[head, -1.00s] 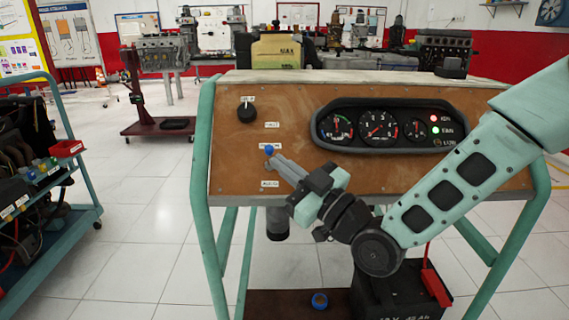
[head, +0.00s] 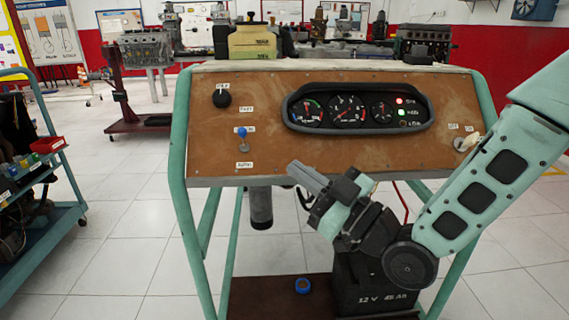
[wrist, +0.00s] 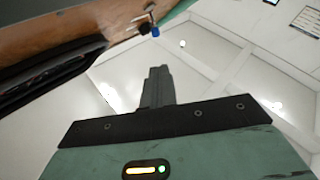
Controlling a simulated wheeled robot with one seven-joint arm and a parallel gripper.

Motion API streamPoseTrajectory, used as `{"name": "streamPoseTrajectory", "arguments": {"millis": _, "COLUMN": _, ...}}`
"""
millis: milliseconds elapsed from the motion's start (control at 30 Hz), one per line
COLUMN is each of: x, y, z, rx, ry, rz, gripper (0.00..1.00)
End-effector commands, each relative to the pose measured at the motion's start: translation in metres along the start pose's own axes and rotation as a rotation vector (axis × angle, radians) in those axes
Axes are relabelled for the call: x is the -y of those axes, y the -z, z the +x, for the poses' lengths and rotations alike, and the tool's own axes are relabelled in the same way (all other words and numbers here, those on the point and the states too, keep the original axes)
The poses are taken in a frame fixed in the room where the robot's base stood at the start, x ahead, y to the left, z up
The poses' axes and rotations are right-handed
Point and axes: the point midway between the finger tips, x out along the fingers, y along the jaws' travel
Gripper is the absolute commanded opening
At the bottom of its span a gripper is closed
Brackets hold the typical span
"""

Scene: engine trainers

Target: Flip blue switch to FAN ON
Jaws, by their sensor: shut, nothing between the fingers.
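The blue-tipped switch (head: 242,132) stands on the brown panel (head: 330,165), left of the gauges. The blue tip also shows at the top of the wrist view (wrist: 155,31). My gripper (head: 294,168) is shut and empty, at the panel's lower edge, right of and below the switch and apart from it. Its closed fingers also show in the wrist view (wrist: 158,72).
The gauge cluster (head: 358,108) has a red lamp (head: 399,101) and a green lamp (head: 402,112) lit. A black knob (head: 222,98) is at upper left and a key (head: 468,142) at right. A battery (head: 375,283) stands below. A blue cart (head: 40,240) is at far left.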

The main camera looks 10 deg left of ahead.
Motion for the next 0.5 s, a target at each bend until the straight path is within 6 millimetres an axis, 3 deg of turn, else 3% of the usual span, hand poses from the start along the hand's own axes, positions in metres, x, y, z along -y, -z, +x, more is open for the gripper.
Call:
{"name": "streamPoseTrajectory", "arguments": {"millis": 200, "x": 0.0, "y": 0.004, "z": -0.022, "rx": 0.0, "ry": 0.0, "rz": 0.0, "gripper": 0.0}}
{"name": "streamPoseTrajectory", "arguments": {"millis": 500, "x": 0.0, "y": 0.004, "z": -0.025, "rx": -0.001, "ry": 0.0, "rz": 0.0, "gripper": 0.0}}
